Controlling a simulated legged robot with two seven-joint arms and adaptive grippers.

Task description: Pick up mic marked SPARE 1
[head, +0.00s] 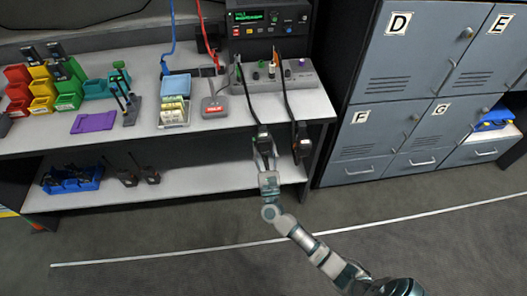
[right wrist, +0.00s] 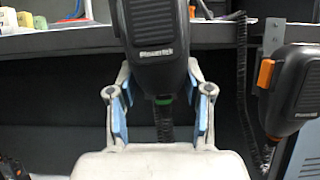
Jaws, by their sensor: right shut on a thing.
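A black hand mic (head: 263,137) with a coiled cord hangs at the shelf's front edge. It also shows in the right wrist view (right wrist: 153,35), upright, with a small green part at its lower end. A second black mic (head: 300,138) with an orange side button hangs just to its right, also in the right wrist view (right wrist: 296,92). I cannot read a SPARE 1 mark on either. My right gripper (head: 264,155) is shut on the first mic from below, its fingers (right wrist: 162,92) on either side. My left gripper is in neither view.
The upper shelf (head: 235,122) holds a radio unit (head: 268,22), a grey panel (head: 285,75), colored bins (head: 42,88) and a red-labelled box (head: 214,106). The lower shelf (head: 200,179) holds handheld radios (head: 138,171). Grey lockers (head: 365,132) stand close on the right.

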